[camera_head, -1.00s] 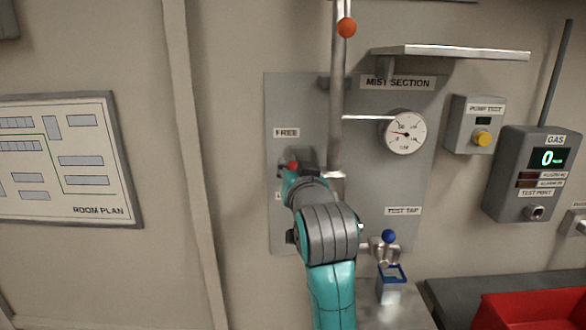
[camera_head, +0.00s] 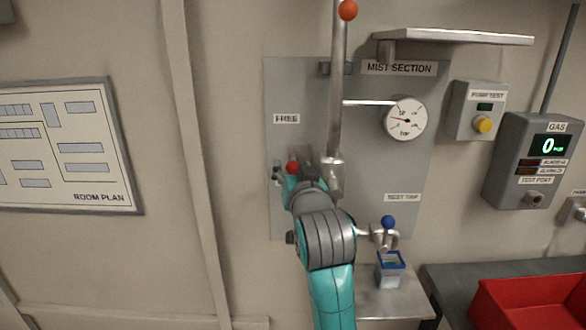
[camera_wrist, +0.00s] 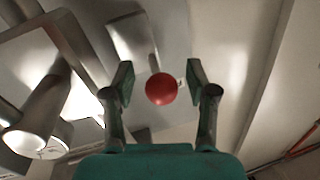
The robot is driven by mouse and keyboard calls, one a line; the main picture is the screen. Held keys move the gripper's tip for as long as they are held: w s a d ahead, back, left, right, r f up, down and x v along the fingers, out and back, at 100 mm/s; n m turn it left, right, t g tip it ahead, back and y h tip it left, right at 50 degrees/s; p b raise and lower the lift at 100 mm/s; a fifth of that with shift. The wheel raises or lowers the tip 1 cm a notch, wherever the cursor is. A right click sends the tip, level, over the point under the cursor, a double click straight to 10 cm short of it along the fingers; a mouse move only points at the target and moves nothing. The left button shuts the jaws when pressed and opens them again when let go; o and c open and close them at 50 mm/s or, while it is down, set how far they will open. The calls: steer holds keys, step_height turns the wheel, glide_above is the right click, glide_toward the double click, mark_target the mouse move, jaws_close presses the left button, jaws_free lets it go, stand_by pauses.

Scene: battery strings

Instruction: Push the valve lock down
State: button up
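The valve lock's red ball knob (camera_head: 292,168) shows in the head view below the FREE label (camera_head: 286,118), just beyond the end of my arm. In the wrist view the red ball (camera_wrist: 161,88) lies between the two fingers of my gripper (camera_wrist: 159,78), with a visible gap on each side. My gripper is open. In the head view my own wrist hides the fingers and most of the lock's lever. The label under the lock is also hidden.
A steel pipe with a lever topped by an orange ball (camera_head: 348,10) stands just right of my gripper. A gauge (camera_head: 405,118), a test tap with a blue ball (camera_head: 388,222) and a shelf (camera_head: 455,38) are farther right.

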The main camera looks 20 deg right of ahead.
steer(key=s+a, duration=0.1)
steer(key=s, duration=1.1)
steer(key=shift+a, duration=0.2)
steer(key=s+f+n+y, duration=0.1)
steer(key=s+f, duration=0.3)
steer(key=f, duration=0.5)
steer(key=s+f+n+g, duration=0.1)
steer(key=s+f, duration=0.3)
steer(key=f, duration=0.6)
steer(key=s+f+n+y, duration=0.1)
steer(key=s+f, duration=0.4)
steer(key=f, duration=0.4)
steer(key=s+f+g, duration=0.1)
steer(key=s+f, duration=0.3)
steer(key=s, duration=1)
steer(key=s+d+f+g, duration=0.1)
steer(key=s+f, duration=0.3)
steer(key=s, duration=1)
steer(key=shift+s+d+f+n, duration=0.15)
steer(key=shift+s+d+n, duration=0.05)
steer(key=shift+s+n, duration=0.15)
